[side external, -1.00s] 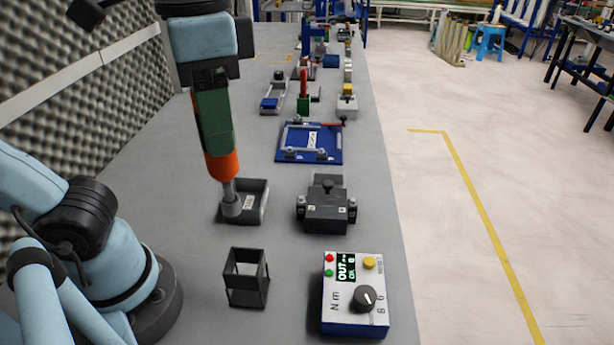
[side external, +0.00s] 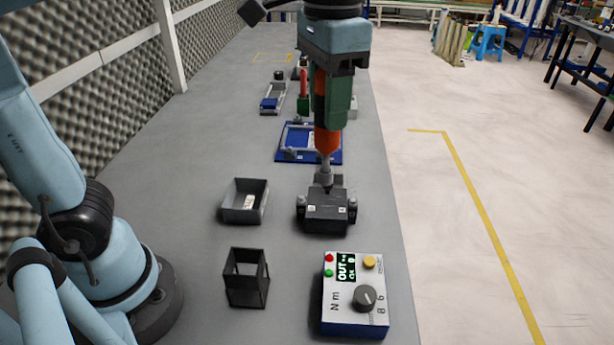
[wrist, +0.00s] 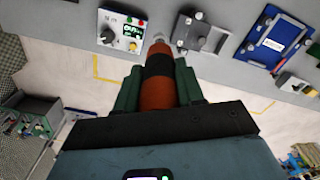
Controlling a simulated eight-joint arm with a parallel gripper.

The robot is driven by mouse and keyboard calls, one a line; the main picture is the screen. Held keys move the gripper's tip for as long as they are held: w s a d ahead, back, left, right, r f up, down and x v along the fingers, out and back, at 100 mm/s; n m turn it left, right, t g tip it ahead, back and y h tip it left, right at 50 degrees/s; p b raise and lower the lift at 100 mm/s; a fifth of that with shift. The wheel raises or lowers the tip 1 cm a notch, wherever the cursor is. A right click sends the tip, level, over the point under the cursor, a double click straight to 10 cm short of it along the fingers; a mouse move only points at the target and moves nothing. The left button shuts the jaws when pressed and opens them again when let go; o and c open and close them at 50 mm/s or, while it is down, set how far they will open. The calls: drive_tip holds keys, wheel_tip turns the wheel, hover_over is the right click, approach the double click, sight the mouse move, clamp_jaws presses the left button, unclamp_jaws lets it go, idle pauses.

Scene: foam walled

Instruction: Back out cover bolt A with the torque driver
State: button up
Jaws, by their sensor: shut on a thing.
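I cannot tell which bolt is A; the driver hides part of the block's back.
A driver control box (side external: 355,295) with a display reading OUT, a knob and buttons stands in front. A black open-frame holder (side external: 247,278) and a shallow grey tray (side external: 244,203) stand left. A blue fixture plate (side external: 295,152) lies behind. The table's right edge is near.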

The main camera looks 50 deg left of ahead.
drive_tip(key=w+a+f, duration=0.2)
drive_tip(key=w+f, duration=0.3)
drive_tip(key=w, duration=0.5)
drive_tip(key=shift+w+a+f, duration=0.2)
drive_tip(key=shift+f, duration=0.15)
drive_tip(key=shift+f, duration=3.5)
drive_tip(key=shift+r, duration=0.45)
idle(0.4)
